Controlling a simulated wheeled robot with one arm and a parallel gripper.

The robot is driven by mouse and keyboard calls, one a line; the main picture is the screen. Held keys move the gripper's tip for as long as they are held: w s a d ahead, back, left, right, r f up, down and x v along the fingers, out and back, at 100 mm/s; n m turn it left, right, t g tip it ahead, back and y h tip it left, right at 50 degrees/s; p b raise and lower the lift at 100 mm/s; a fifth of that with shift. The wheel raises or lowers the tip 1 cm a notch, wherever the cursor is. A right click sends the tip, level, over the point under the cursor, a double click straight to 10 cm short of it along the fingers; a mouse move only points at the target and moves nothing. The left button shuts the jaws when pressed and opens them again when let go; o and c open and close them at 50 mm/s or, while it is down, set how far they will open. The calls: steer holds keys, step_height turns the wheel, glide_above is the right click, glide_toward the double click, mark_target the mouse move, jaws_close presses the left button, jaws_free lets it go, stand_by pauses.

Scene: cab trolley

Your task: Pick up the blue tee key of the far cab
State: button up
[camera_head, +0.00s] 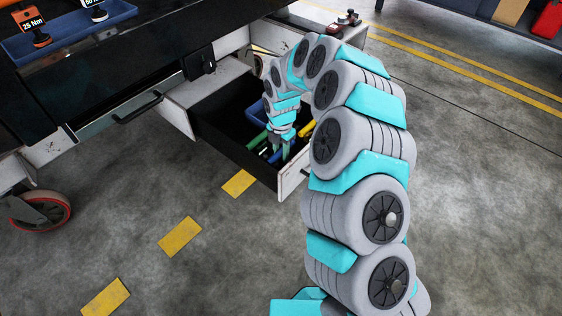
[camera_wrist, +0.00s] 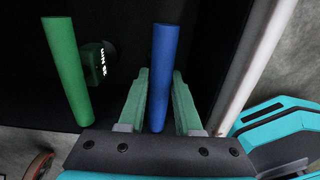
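A blue bar-shaped handle (camera_wrist: 163,70), which looks like the blue tee key, stands out between my gripper's two green fingers in the wrist view. My gripper (camera_wrist: 161,95) is open around it, with a narrow gap visible on each side. The blue key cannot be told apart clearly there.
A green bar handle (camera_wrist: 66,70) with a dark green labelled head (camera_wrist: 96,62) lies left of the gripper. The drawer's pale wall (camera_wrist: 255,65) is close on the right. In the head view a yellow item (camera_head: 308,128) and a blue tray (camera_head: 60,35) also show.

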jaws_close()
stand_by(1.0)
